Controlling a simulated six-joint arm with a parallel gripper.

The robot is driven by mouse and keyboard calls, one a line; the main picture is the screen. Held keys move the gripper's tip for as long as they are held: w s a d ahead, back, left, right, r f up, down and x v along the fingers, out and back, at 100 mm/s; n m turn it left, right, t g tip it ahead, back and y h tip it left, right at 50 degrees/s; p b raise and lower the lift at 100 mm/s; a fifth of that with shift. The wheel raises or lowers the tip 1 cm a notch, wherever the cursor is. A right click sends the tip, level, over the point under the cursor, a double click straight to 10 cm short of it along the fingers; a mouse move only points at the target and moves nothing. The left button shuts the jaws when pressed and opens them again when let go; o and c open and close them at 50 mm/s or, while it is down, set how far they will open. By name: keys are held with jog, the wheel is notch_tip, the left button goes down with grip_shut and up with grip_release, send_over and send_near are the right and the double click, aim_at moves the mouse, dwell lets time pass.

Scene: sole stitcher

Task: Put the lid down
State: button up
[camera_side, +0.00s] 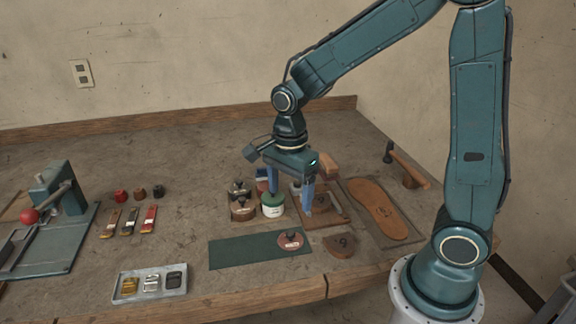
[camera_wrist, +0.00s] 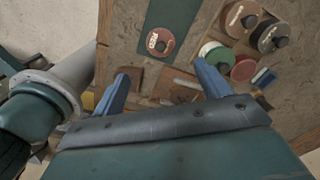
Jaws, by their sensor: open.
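The lid (camera_side: 290,240) is a round red-brown disc with a dark knob and a pale label. It lies on the right end of the dark green mat (camera_side: 235,251); the lid (camera_wrist: 160,42) also shows on the mat in the wrist view. My gripper (camera_side: 290,192) is open and empty, with its two blue fingers pointing down behind the lid and mat. In the wrist view the lid lies beyond my gripper (camera_wrist: 161,73), apart from both fingers. A green jar (camera_side: 272,207) with a pale top stands beside one finger; in the wrist view it (camera_wrist: 215,55) shows no knobbed lid.
Brown knobbed jars (camera_side: 243,210) stand left of the green jar. A sole (camera_side: 377,208) on a board and a hammer (camera_side: 405,165) lie to the right. A metal tray (camera_side: 150,283) lies at the front left. The table's back is clear.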

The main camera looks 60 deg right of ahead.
jog(key=s+r+n+t, duration=0.5)
jog(key=s+r+n, duration=0.7)
jog(key=n, duration=0.8)
jog(key=s, duration=0.2)
jog(key=shift+s+a+r+t, duration=0.15)
jog(key=shift+s+r+t, duration=0.15)
jog(key=shift+s, duration=0.1)
